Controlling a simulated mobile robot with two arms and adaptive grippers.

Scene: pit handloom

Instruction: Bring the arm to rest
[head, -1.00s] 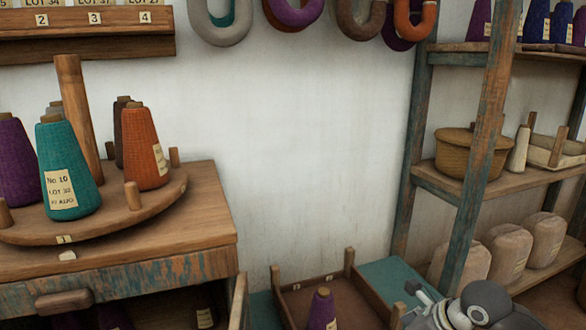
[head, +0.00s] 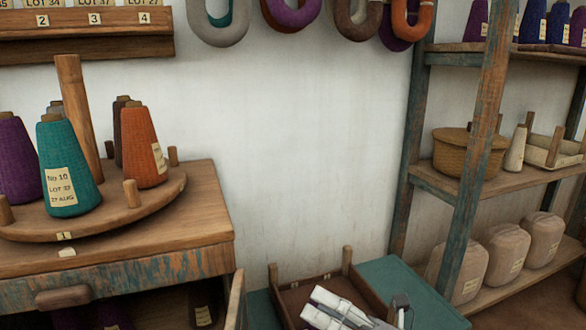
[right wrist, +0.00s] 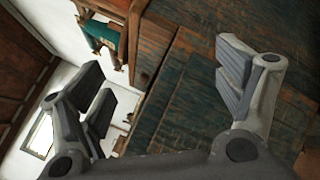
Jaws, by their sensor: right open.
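My right gripper (head: 345,310) shows at the bottom of the head view, in front of the wooden tray (head: 376,296). It is partly cut off by the lower edge. In the right wrist view the two fingers of this gripper (right wrist: 165,95) stand wide apart with nothing between them. My left gripper is not in the head view.
A wooden bench (head: 205,215) at left carries a round rack (head: 100,222) with several yarn cones, including a teal cone (head: 68,165) and an orange cone (head: 143,145). A shelf unit (head: 470,180) stands at right. The wall between is bare low down.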

